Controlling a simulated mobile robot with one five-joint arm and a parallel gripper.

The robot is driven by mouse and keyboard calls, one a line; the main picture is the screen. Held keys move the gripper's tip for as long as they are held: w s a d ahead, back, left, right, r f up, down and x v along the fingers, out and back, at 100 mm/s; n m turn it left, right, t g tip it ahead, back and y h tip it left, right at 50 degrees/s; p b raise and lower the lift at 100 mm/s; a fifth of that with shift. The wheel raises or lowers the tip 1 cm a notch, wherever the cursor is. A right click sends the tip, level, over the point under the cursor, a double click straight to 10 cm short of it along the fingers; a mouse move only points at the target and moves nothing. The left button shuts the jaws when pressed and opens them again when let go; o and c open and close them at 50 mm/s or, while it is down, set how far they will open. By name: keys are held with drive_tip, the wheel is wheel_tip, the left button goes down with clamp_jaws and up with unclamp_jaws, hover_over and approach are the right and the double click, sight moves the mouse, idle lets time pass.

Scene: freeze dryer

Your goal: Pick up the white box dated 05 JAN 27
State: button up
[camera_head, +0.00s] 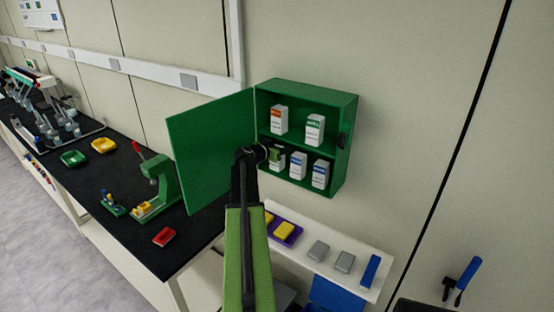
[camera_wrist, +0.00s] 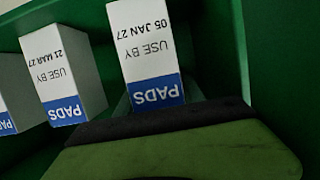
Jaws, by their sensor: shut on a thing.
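The white box with a blue PADS band, dated 05 JAN 27 (camera_wrist: 148,40), shows upside down in the upper middle of the wrist view. In the head view it is the leftmost box on the lower shelf (camera_head: 280,166), mostly hidden by my gripper (camera_head: 270,154). My gripper is shut on this box. In the wrist view its dark-edged green jaw (camera_wrist: 165,130) lies across the box's band end; the other jaw is hidden. The box appears still inside the green cabinet (camera_head: 305,93).
A PADS box dated 21 MAR 27 (camera_wrist: 65,75) stands close beside it, with another beyond. Two boxes, one orange-labelled (camera_head: 279,120) and one green-labelled (camera_head: 314,130), stand on the upper shelf. The open cabinet door (camera_head: 212,150) is left of my arm. A white shelf (camera_head: 330,268) is below.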

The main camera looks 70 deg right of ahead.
drive_tip(key=c, duration=0.5)
drive_tip(key=shift+c, duration=0.2)
drive_tip(key=shift+a+r, duration=0.2)
drive_tip(key=shift+r, duration=0.05)
drive_tip(key=s+a+r+p, duration=0.1)
drive_tip(key=a+r+p, duration=0.2)
drive_tip(key=a, duration=0.3)
drive_tip(key=s+a+r+p, duration=0.2)
drive_tip(key=a+r+p, duration=0.2)
drive_tip(key=a, duration=0.3)
drive_tip(key=shift+a+r+p, duration=0.15)
drive_tip(key=shift+r+p, duration=0.1)
drive_tip(key=shift+p, duration=0.25)
